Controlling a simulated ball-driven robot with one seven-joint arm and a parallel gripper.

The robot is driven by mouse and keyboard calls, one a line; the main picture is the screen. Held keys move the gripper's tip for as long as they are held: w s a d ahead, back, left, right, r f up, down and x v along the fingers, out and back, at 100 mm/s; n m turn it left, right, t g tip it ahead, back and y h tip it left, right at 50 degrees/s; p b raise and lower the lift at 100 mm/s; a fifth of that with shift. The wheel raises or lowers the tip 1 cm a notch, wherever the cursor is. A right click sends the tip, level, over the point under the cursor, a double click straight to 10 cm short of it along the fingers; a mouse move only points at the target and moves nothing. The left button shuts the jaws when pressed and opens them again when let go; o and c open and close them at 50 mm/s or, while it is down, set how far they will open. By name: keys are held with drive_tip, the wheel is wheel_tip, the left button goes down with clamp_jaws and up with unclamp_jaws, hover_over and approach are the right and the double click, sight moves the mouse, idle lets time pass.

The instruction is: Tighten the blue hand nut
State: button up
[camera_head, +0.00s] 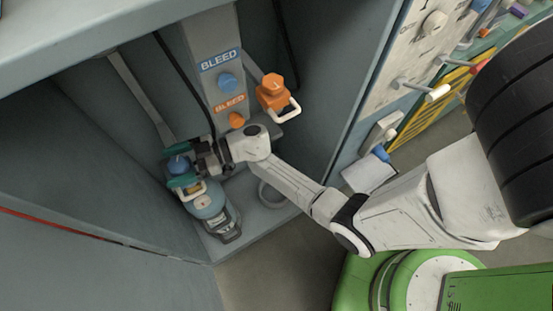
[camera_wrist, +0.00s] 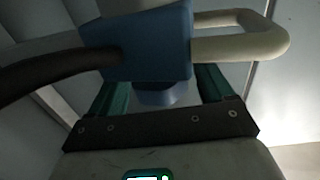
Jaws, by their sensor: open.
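The blue hand nut (camera_head: 178,163) shows in the head view on top of a blue bottle (camera_head: 208,203) standing inside the grey cabinet. My gripper (camera_head: 181,167) is open, with its green fingers on either side of the nut. In the wrist view the open gripper (camera_wrist: 158,88) has a blue block (camera_wrist: 145,45) with a pale loop handle (camera_wrist: 265,38) in front of it. A smaller blue piece (camera_wrist: 157,96) shows between the fingers; I cannot tell whether it is the nut. I cannot tell whether the fingers touch anything.
An orange nut and valve (camera_head: 273,92) with a white loop handle hang at the right of the bleed panel (camera_head: 215,45). The panel has a blue knob (camera_head: 228,81) and an orange knob (camera_head: 236,119). A dark hose (camera_wrist: 40,72) runs left from the block. Cabinet walls are close around my arm.

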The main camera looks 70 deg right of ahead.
drive_tip(key=shift+f+m+t+h, duration=0.15)
drive_tip(key=shift+m+t+h, duration=0.9)
drive_tip(key=shift+h, duration=0.35)
drive_tip(key=h+b, duration=0.1)
drive_tip(key=m+t+h+b, duration=0.1)
drive_tip(key=shift+f+m+b, duration=0.2)
drive_tip(key=shift+m+b, duration=0.05)
drive_tip(key=shift+b, duration=0.05)
drive_tip(key=m+t+h+b, duration=0.1)
drive_tip(key=h+b, duration=0.1)
drive_tip(key=b, duration=0.2)
drive_tip(key=m+h+b, duration=0.2)
drive_tip(key=h+b, duration=0.1)
drive_tip(key=b, duration=0.1)
drive_tip(key=shift+d+m+t+b, duration=0.15)
drive_tip(key=shift+m+t+b, duration=0.15)
drive_tip(key=shift+t+b, duration=0.05)
drive_tip(key=shift+r+m+h+b, duration=0.2)
drive_tip(key=shift+m+h+b, duration=0.2)
drive_tip(key=shift+h+b, duration=0.35)
drive_tip(key=shift+a+m+h+b, duration=0.2)
drive_tip(key=shift+m+h+b, duration=0.2)
drive_tip(key=shift+h, duration=0.25)
